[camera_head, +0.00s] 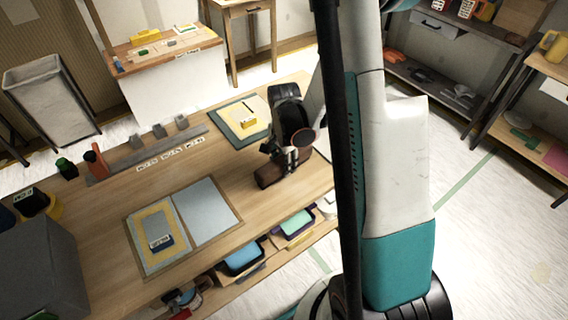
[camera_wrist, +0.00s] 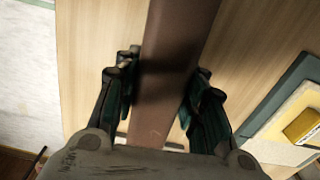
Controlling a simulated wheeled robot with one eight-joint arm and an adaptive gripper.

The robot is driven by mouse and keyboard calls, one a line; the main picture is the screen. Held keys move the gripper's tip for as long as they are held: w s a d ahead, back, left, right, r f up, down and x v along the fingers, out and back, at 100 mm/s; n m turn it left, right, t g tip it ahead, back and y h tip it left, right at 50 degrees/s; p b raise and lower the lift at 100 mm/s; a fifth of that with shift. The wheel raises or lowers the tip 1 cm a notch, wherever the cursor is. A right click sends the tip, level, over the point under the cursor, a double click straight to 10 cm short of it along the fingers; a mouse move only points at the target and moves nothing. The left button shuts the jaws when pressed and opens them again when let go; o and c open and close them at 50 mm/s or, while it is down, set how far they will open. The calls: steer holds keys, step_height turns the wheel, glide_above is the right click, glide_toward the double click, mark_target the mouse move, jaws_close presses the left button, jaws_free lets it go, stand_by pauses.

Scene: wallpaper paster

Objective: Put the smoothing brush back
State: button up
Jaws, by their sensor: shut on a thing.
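The smoothing brush (camera_head: 270,176) appears as a long brown block near the right edge of the wooden workbench. My gripper (camera_head: 290,158) is above it with its fingers down around it. In the wrist view the brown brush (camera_wrist: 180,45) runs lengthwise between the two dark green fingers of my gripper (camera_wrist: 160,95), which are shut on its sides. Its near end is hidden by my gripper, and no bristles show. I cannot tell whether it touches the bench top.
A dark green mat (camera_head: 222,113) with a yellow-edged sheet and yellow block lies behind the gripper. A grey strip (camera_head: 190,137) with grey blocks runs along the back. A panelled board (camera_head: 210,208) with a blue block lies front left. Trays (camera_head: 243,258) sit below the bench top.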

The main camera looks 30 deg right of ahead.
steer(key=shift+f, duration=0.1)
steer(key=shift+f+b, duration=0.25)
steer(key=shift+b, duration=0.15)
steer(key=o, duration=1.1)
steer(key=shift+r, duration=0.1)
steer(key=shift+r+p, duration=0.2)
steer(key=shift+p, duration=0.3)
step_height(320, 180, up, 12)
steer(key=r+p, duration=0.1)
steer(key=p, duration=0.4)
steer(key=s+a+r+n+t+p, duration=0.1)
steer(key=s+a+r+n+t, duration=0.1)
steer(key=a+r+n, duration=0.45)
steer(key=s+a+r+n+t, duration=0.1)
steer(key=a+r+n+t, duration=0.2)
steer(key=r, duration=0.6)
steer(key=s+a+r+n, duration=0.1)
steer(key=s+n, duration=0.1)
steer(key=s, duration=0.1)
steer(key=s+a+n+t, duration=0.1)
steer(key=s+a+n, duration=0.1)
steer(key=s, duration=0.1)
steer(key=s+a+r+n+t, duration=0.1)
steer(key=s+n, duration=0.2)
steer(key=shift+s+a+r+b, duration=0.3)
steer(key=shift+s+a+r, duration=0.05)
